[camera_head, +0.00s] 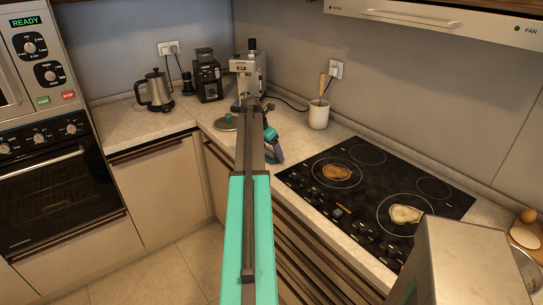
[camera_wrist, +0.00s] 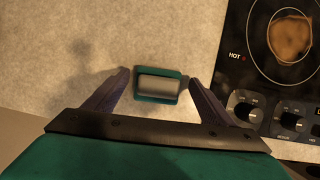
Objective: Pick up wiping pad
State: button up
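The wiping pad (camera_wrist: 158,86) is a small rectangle with a grey face and a teal rim, lying on the light countertop in the wrist view. My gripper (camera_wrist: 157,79) is open, with its dark purple fingers spread to the left and right of the pad. There are gaps between the fingers and the pad; how high the fingertips are above the counter is hard to tell. In the head view my gripper (camera_head: 273,149) is over the counter, left of the stove. I cannot make out the pad for certain there, as my arm covers part of that counter.
The black stove (camera_head: 370,192) with brown food and an egg on its burners lies right of my gripper. A white utensil holder (camera_head: 319,114), coffee machine (camera_head: 247,75), grinder (camera_head: 207,78) and kettle (camera_head: 155,91) stand behind.

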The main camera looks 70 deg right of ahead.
aim_at(271, 149)
jog(key=c, duration=0.9)
jog(key=shift+r, duration=0.1)
jog(key=shift+r+b, duration=0.7)
jog(key=shift+r, duration=0.95)
jog(key=w+a+b, duration=0.1)
jog(key=a, duration=0.4)
jog(key=w+a+r+b, duration=0.1)
jog(key=a, duration=0.4)
jog(key=w+a+b, duration=0.1)
jog(key=a, duration=0.4)
jog(key=shift+w+a+r, duration=0.1)
jog(key=shift+a+r, duration=0.15)
jog(key=shift+a, duration=0.1)
